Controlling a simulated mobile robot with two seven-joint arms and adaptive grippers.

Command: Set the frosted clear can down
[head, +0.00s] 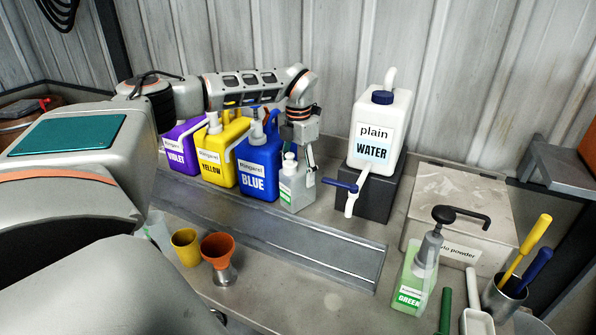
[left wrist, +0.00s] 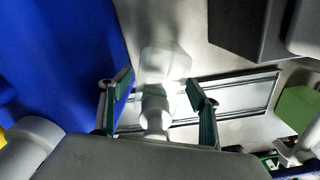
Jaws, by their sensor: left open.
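The frosted clear can (head: 293,190) is a small translucent container with a pale pump top and a label. It stands upright on the grey counter, just right of the blue can (head: 258,170). My left gripper (head: 303,160) is at its upper part. In the left wrist view the open fingers (left wrist: 160,90) are on either side of the can's pale top (left wrist: 154,110), with gaps visible. The can's body (left wrist: 165,65) looks washed out there. My right gripper is not in view.
Violet (head: 181,150) and yellow (head: 221,155) cans stand left of blue. The plain water container (head: 381,128) is on a dark block (head: 371,192) to the right. A metal rail (head: 270,230) runs in front. The green bottle (head: 414,285) stands front right.

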